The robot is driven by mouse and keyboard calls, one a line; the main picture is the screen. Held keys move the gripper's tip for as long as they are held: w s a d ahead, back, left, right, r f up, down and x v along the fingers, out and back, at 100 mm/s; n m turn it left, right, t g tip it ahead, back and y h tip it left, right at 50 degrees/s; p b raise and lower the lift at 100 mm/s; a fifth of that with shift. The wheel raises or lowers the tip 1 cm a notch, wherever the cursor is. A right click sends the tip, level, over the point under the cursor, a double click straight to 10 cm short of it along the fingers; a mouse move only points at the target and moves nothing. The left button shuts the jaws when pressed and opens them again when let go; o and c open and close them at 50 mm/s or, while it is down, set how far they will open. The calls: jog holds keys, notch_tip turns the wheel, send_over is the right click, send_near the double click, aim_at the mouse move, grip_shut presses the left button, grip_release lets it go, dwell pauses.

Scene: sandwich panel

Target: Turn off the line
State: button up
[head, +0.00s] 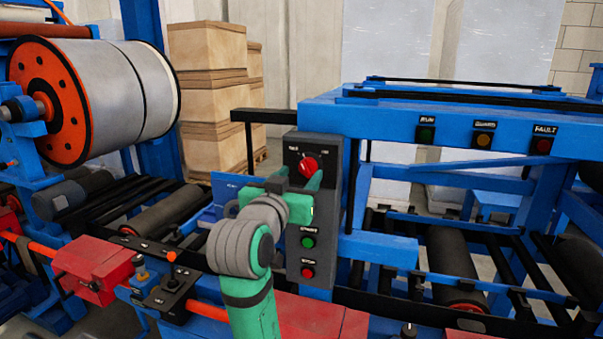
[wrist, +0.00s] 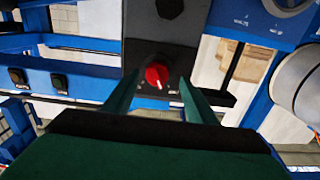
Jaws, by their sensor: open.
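A grey control panel (head: 331,215) stands upright in the middle of the head view. Near its top is a red rotary knob (head: 308,166) on a black plate. Below it are a green button (head: 307,242) and a red button (head: 307,272). My gripper (head: 298,177) is in front of the panel's upper part, its fingers apart, close to the knob. In the wrist view the knob (wrist: 157,73) shows between the spread green fingers (wrist: 160,80), with nothing held. I cannot tell whether the fingers touch it. My gripper and wrist hide part of the panel's left side.
A blue frame right of the panel carries a green RUN lamp (head: 426,134), an amber lamp (head: 484,140) and a red FAULT lamp (head: 541,146). A black bar (head: 262,116) juts left above the panel. A large coil (head: 97,100) and cardboard boxes (head: 208,95) stand at left.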

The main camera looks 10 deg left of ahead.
aim_at(304, 172)
jog(key=shift+w+d, duration=0.35)
jog(key=shift+w, duration=0.35)
jog(key=shift+w+d, duration=0.3)
jog(key=shift+w, duration=0.4)
jog(key=shift+a, duration=0.1)
jog(key=c, duration=1.1)
jog(key=shift+o, duration=0.2)
jog(key=n, duration=0.2)
jog(key=shift+w+n, duration=0.1)
jog(key=shift+n, duration=0.3)
jog(key=shift+a+n, duration=0.15)
jog(key=shift+n, duration=0.15)
